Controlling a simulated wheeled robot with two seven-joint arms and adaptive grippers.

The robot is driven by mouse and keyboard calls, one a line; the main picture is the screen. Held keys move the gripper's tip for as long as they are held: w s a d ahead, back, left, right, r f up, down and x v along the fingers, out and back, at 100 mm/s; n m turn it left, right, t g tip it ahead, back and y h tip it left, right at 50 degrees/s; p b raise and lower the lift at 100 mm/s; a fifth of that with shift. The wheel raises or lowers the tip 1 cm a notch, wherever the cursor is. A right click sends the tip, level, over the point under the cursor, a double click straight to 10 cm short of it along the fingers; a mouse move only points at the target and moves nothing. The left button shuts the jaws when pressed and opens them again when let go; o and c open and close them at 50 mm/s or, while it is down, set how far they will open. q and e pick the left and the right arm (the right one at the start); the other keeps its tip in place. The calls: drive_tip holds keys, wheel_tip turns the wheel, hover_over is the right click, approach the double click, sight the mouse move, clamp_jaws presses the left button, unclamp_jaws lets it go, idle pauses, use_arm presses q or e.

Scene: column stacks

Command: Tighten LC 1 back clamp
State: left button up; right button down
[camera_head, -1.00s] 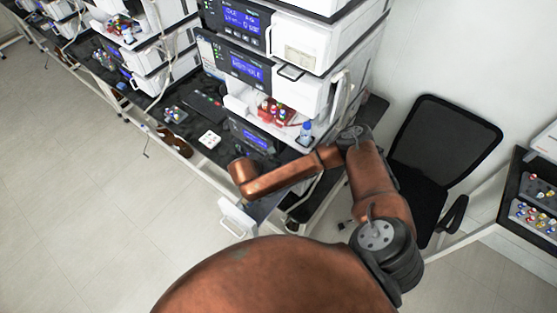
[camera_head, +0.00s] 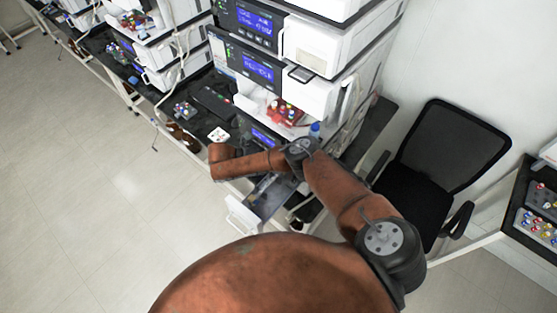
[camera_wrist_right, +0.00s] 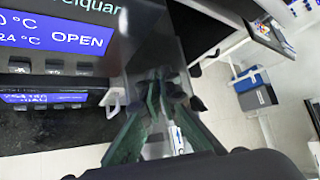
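The near instrument stack, with a white upper module (camera_head: 330,50) and blue displays, stands at upper centre in the head view. At its foot an open white front with a handle (camera_head: 243,213) juts out. My copper-coloured right arm reaches across in front of the lower stack; its gripper is hidden in the head view. In the right wrist view my right gripper (camera_wrist_right: 158,100) shows greenish fingers close to a dark part; I cannot tell whether they hold anything. A display (camera_wrist_right: 75,38) reading OPEN is at the left. I cannot make out the back clamp. My left gripper is out of view.
A black office chair (camera_head: 440,150) stands right of the stack. A side table with a vial tray (camera_head: 540,215) is at the right edge. More stacks line the bench to the upper left. A blue and grey box (camera_wrist_right: 252,88) shows in the wrist view. Floor at left is clear.

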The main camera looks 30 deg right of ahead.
drive_tip(key=shift+f, duration=0.1)
idle(0.4)
drive_tip(key=c, duration=2.2)
unclamp_jaws()
drive_tip(key=shift+w, duration=0.1)
drive_tip(key=shift+a, duration=0.1)
drive_tip(key=v, duration=1.2)
drive_tip(key=shift+w+f, duration=0.1)
drive_tip(key=shift+w, duration=0.05)
